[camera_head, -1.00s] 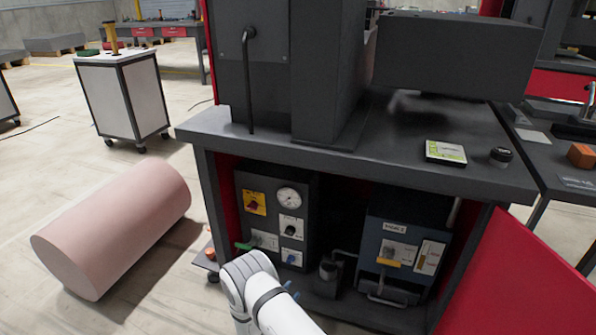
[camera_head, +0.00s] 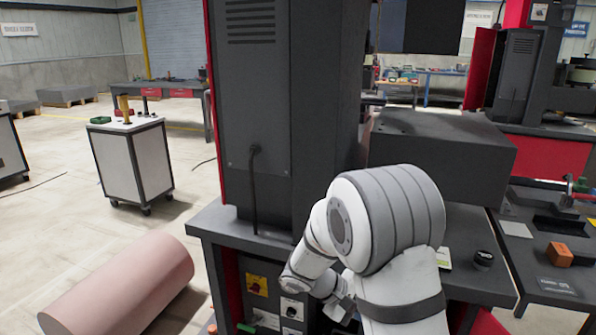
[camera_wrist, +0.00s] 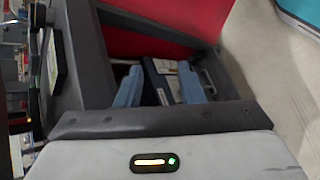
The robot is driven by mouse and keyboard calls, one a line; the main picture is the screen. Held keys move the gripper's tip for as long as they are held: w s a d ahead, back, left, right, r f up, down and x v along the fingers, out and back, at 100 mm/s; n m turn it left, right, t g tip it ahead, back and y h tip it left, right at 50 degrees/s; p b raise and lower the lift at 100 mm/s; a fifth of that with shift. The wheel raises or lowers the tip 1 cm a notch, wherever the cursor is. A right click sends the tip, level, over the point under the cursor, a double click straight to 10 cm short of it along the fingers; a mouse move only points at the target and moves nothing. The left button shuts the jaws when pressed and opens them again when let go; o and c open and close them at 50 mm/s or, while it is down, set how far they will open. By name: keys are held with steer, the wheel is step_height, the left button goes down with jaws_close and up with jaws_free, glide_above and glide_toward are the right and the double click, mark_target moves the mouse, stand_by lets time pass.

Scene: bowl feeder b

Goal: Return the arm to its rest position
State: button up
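My white arm (camera_head: 390,220) is raised and bent in front of the dark machine bench in the head view. Its wrist end points down toward the open cabinet under the bench top, and the gripper itself is hard to make out there. In the wrist view my gripper (camera_wrist: 160,88) shows two blue fingers spread apart with nothing between them. Beyond the fingers is a dark box with pale labels (camera_wrist: 166,67) inside the cabinet. The arm hides much of the cabinet and part of the bench top in the head view.
The dark machine housing (camera_head: 262,120) stands close behind the arm. A grey block-shaped unit (camera_head: 445,150) overhangs the bench top (camera_head: 475,275). A pink cylinder (camera_head: 120,290) lies on the floor at left. A white cart (camera_head: 132,165) stands farther back, with open floor around it.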

steer(key=s+a+r+m+t+y+p, duration=0.1)
steer(key=s+r+m+y+p, duration=0.2)
steer(key=r, duration=1)
steer(key=s+a+r+m+t+y+p, duration=0.1)
steer(key=s+r+m+y+p, duration=0.2)
steer(key=s+r+y+p, duration=0.4)
steer(key=s+r+p, duration=0.4)
steer(key=s+r, duration=0.2)
steer(key=s, duration=0.3)
steer(key=shift+s+r+m+t, duration=0.2)
steer(key=shift+r+m+t, duration=0.1)
steer(key=shift+r+m, duration=0.1)
steer(key=shift+o, duration=0.2)
